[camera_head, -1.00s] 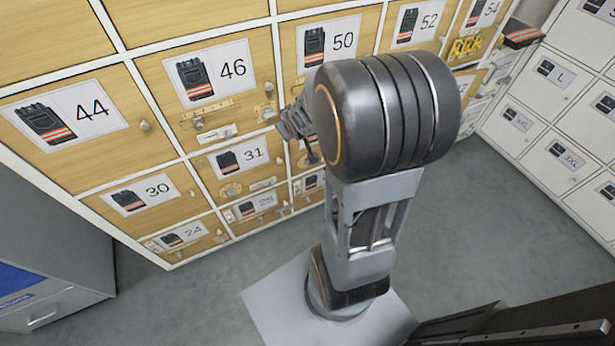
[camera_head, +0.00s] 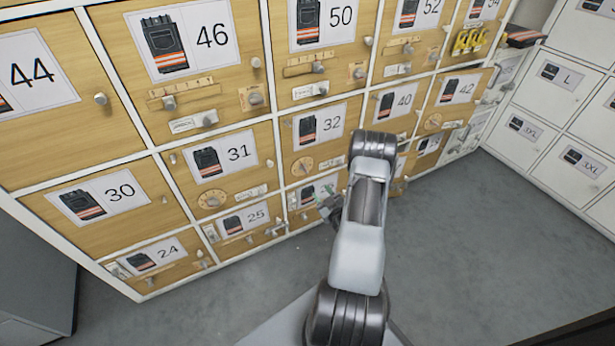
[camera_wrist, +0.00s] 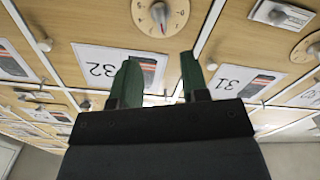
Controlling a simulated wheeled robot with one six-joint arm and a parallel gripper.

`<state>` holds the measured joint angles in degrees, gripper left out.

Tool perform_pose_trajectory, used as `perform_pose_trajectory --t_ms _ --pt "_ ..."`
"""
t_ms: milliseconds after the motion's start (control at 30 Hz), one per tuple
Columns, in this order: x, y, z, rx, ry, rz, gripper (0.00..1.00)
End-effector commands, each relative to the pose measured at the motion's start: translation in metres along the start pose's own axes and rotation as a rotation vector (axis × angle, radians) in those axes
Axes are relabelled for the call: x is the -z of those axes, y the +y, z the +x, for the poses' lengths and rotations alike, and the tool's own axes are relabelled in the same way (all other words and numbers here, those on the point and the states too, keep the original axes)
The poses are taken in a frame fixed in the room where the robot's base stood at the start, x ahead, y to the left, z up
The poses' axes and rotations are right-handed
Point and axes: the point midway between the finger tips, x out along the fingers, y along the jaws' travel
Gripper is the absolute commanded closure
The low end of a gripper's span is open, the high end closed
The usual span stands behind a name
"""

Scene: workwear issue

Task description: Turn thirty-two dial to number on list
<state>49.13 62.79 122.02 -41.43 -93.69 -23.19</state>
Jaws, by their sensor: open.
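The dial of door 32 (camera_head: 303,166) is a round tan disc with a pale knob, low on the door under the label 32 (camera_head: 320,127). In the wrist view, which is upside down, this dial (camera_wrist: 160,15) shows marks around its rim, too small to read. My gripper (camera_head: 328,206) is just below and right of the dial in the head view, partly hidden by my arm. In the wrist view my gripper (camera_wrist: 160,65) has its two green fingers apart with nothing between them. The dial lies beyond the fingertips, apart from them. I cannot make out a list.
Door 31 has a similar dial (camera_head: 212,199) to the left, also at the right of the wrist view (camera_wrist: 311,46). Doors around carry knobs, latches and sliders that stick out. White lockers (camera_head: 560,90) stand at the right. Grey floor (camera_head: 460,250) is clear there.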

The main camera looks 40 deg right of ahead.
Motion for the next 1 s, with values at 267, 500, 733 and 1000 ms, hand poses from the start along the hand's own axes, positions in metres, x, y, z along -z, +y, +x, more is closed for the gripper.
perform_pose_trajectory --t_ms 267,500,733,1000 --pt "-0.001 -0.001 0.055 0.003 0.003 -0.003 0.58" --pt "0.000 -0.001 0.094 0.002 0.002 -0.001 0.58" --pt "0.000 -0.001 0.115 0.001 -0.001 0.000 0.58" --pt "0.001 0.000 0.120 0.001 -0.001 0.000 0.58"
